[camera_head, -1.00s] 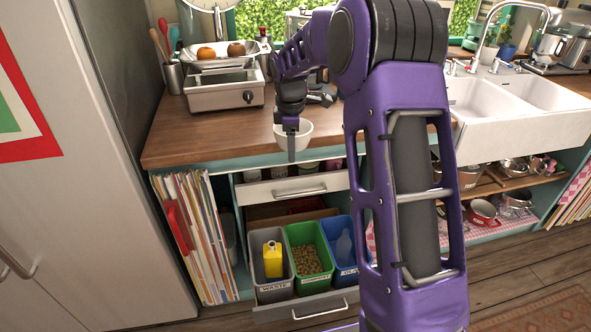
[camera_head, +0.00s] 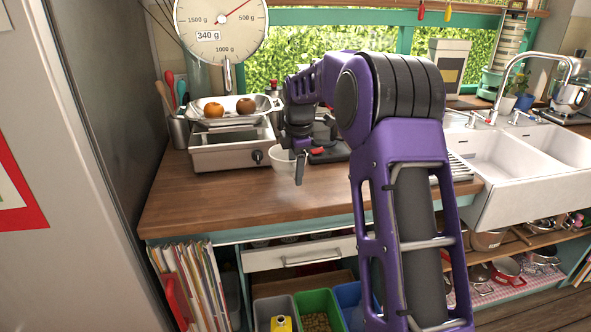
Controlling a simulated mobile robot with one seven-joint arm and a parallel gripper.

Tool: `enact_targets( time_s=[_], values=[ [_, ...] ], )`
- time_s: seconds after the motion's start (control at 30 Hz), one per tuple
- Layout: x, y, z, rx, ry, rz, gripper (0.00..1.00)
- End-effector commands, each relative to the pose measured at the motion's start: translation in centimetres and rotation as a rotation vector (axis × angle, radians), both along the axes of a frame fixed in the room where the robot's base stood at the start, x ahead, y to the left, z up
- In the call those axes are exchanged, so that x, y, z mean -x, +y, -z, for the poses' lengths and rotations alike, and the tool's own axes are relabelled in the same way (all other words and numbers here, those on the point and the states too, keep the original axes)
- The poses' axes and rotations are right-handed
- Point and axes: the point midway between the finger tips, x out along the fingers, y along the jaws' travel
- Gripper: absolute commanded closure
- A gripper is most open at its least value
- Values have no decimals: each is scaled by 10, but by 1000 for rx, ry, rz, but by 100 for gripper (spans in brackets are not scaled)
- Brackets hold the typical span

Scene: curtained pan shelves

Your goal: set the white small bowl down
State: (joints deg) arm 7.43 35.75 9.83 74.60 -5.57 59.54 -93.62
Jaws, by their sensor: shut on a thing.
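The white small bowl (camera_head: 281,163) is at my gripper, over the wooden counter (camera_head: 235,205), just right of the metal scale. My gripper (camera_head: 299,172) points down at the bowl's right side and is shut on its rim. The finger and wrist hide part of the bowl. I cannot tell whether the bowl's base touches the counter or hangs slightly above it.
The counter's front is clear. The white sink (camera_head: 510,160) is further right.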

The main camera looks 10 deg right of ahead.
Motion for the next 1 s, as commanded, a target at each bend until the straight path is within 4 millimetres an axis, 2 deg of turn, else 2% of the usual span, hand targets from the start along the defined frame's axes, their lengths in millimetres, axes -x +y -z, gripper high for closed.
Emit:
enact_targets(
  time_s=[0.17, 0.7, 1.0],
  values=[
    [0, 0, 3, 0, -1, 0, 100],
    [0, 1, 46, 0, -1, 0, 100],
    [0, 0, 50, 0, -2, 0, 100]
  ],
)
